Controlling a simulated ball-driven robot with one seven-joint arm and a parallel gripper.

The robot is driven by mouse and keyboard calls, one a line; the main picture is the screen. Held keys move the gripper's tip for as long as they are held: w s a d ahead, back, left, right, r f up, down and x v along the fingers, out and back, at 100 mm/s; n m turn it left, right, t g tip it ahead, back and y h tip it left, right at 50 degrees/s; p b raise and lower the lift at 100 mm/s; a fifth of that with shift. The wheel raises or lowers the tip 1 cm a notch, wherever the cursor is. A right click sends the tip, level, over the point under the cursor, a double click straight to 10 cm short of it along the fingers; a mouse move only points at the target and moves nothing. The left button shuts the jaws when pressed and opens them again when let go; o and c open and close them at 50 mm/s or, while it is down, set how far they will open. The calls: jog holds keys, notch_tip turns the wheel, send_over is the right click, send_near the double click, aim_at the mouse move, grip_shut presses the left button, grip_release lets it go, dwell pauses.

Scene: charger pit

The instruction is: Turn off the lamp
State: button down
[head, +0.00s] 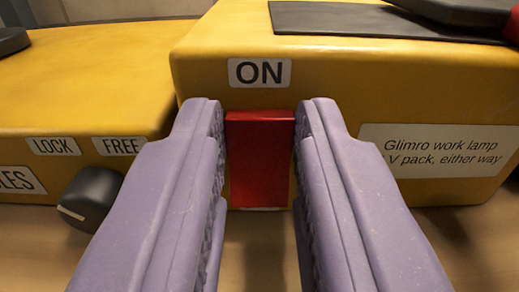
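The lamp is a yellow box (345,75) labelled "Glimro work lamp" on its front. A red switch (260,160) sits on its front face, below a white "ON" label (259,73). My gripper (260,108) is open, with its two purple fingers on either side of the red switch. I see a narrow gap at the left finger; whether the right finger touches the switch I cannot tell. The switch's lower end is in view, with a thin pale strip beneath it.
A second, lower yellow box (85,80) stands at left, with "LOCK" and "FREE" labels and a black knob (90,198) near my left finger. A dark pad (360,20) lies on the lamp's top. The wooden surface (480,235) is clear at lower right.

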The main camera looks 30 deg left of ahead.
jog(key=shift+s+f+t+y+b, duration=0.1)
jog(key=shift+f+t+y+b, duration=0.45)
jog(key=shift+b, duration=2.1)
jog(key=t+b, duration=0.1)
jog(key=b, duration=0.2)
jog(key=shift+d+f+b, duration=0.1)
jog(key=shift+f+b, duration=0.1)
jog(key=shift+b, duration=0.1)
jog(key=shift+r+t+y+b, duration=0.1)
jog(key=shift+t+y+b, duration=0.2)
jog(key=shift+b, duration=0.55)
jog(key=shift+r, duration=0.2)
jog(key=c, duration=0.9)
grip_release()
jog(key=b+v, duration=0.1)
jog(key=v, duration=0.7)
